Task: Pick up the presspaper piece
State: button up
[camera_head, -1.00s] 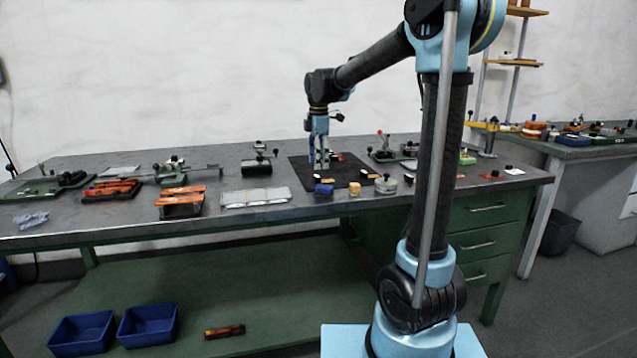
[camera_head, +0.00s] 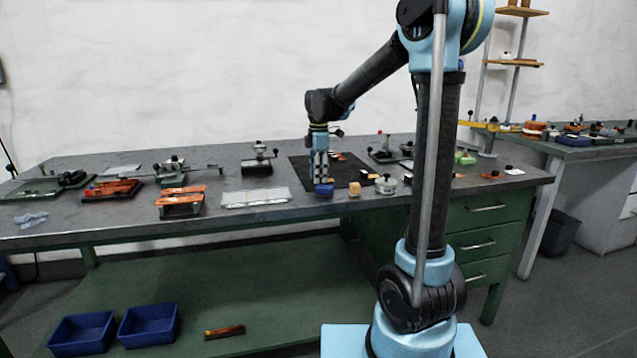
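My gripper (camera_head: 320,181) points straight down over the front left part of the black mat (camera_head: 346,162) on the workbench. Its fingertips are just behind or above a dark blue block (camera_head: 323,190); I cannot tell whether they touch it. The fingers are too small to show whether they are open or shut. I cannot tell for sure which item is the presspaper piece. A small pale piece (camera_head: 370,176) lies near the mat's right edge, and a small orange-and-white item (camera_head: 336,155) lies behind the gripper.
A tan block (camera_head: 354,190) and a round pale-green-and-black object (camera_head: 386,185) stand along the bench front, right of the blue block. A pale flat tray (camera_head: 255,198) and orange-topped fixtures (camera_head: 181,195) lie left. A levered device (camera_head: 258,162) stands behind. My arm hides part of the bench at right.

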dwell(0.3)
notch_tip(320, 180, up, 10)
dwell(0.6)
